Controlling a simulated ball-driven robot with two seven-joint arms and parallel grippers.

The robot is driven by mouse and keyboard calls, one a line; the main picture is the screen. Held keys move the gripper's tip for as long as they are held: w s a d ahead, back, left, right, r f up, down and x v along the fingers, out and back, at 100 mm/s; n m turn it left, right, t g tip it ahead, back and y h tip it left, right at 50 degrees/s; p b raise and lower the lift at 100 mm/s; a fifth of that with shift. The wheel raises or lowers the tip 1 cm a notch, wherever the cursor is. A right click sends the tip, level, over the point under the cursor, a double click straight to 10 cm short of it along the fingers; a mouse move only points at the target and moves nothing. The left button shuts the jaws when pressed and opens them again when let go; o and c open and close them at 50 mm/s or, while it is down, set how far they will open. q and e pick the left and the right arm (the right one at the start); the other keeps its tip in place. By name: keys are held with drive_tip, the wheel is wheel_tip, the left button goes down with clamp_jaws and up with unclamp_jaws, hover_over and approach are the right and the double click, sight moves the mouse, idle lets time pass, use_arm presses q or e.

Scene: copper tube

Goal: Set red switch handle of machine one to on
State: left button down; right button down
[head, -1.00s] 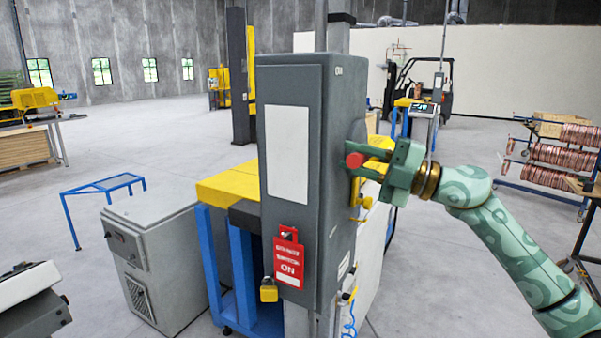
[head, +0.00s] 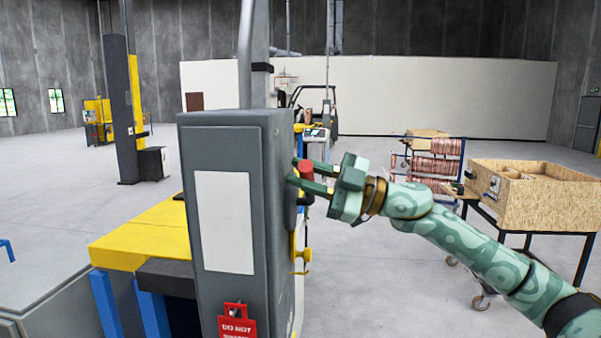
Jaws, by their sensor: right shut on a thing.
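The tall grey switch cabinet of the machine (head: 262,240) stands in the middle of the head view. The red switch handle (head: 306,169) sticks out from its right side. My right gripper (head: 308,178) comes in from the right and is shut on the red handle, with a green finger on either side of it. The handle's base and pivot are partly hidden by the fingers and the cabinet edge. My left gripper is not in view.
A red warning tag (head: 237,324) hangs low on the cabinet front. A yellow-topped bench (head: 135,232) adjoins its left side. A wooden crate (head: 535,190) on a wheeled stand and a rack of copper coils (head: 433,162) stand to the right. Open floor lies between them and the cabinet.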

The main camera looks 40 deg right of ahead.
drive_tip(key=shift+d+r, duration=0.1)
idle(0.4)
drive_tip(key=c, duration=1.3)
unclamp_jaws()
drive_tip(key=shift+o, duration=0.5)
drive_tip(key=shift+w, duration=0.1)
drive_tip(key=shift+d, duration=0.1)
drive_tip(key=shift+s+d+f+b, duration=0.2)
drive_tip(key=shift+s+f+b, duration=0.05)
drive_tip(key=shift+f+b, duration=0.15)
drive_tip(key=b+v, duration=0.8)
drive_tip(key=v, duration=0.7)
drive_tip(key=shift+s+d+r+b, duration=0.2)
drive_tip(key=shift+s+b, duration=0.1)
drive_tip(key=shift+b, duration=0.1)
